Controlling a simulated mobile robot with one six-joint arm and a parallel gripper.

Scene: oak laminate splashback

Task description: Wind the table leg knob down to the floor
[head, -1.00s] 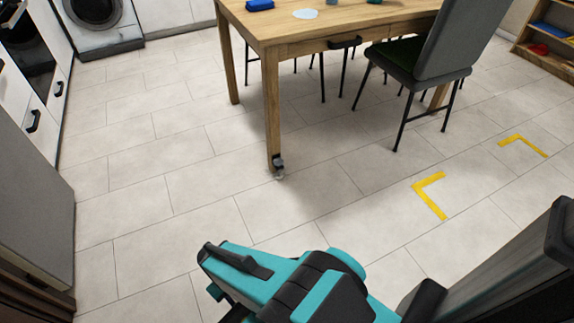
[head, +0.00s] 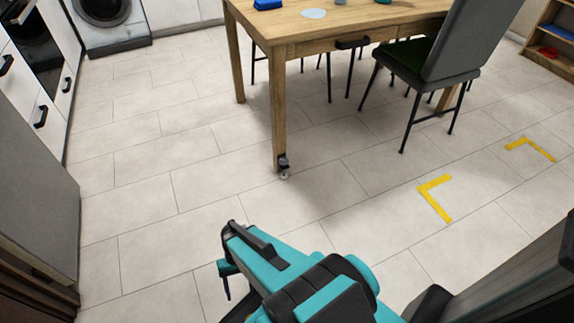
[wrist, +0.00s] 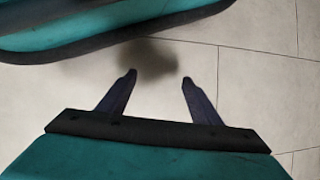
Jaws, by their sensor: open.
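The wooden table (head: 345,24) stands at the upper middle of the head view. Its near leg (head: 278,110) comes down to a small grey and black knob foot (head: 284,167) at the floor. The head view is too coarse to tell whether the foot touches the tiles. My gripper (head: 225,278) is in front of the leg, nearer to me and to the left, apart from the knob. In the wrist view my gripper (wrist: 158,80) has its two dark fingers spread, with only floor tiles and a dark shadow between and beyond them. The knob is not in the wrist view.
A grey chair (head: 455,40) stands at the table's right. Yellow corner marks (head: 436,198) lie on the floor to the right. White cabinets and an oven (head: 30,50) line the left, with a washing machine (head: 105,12) behind. The tiles around the near leg are clear.

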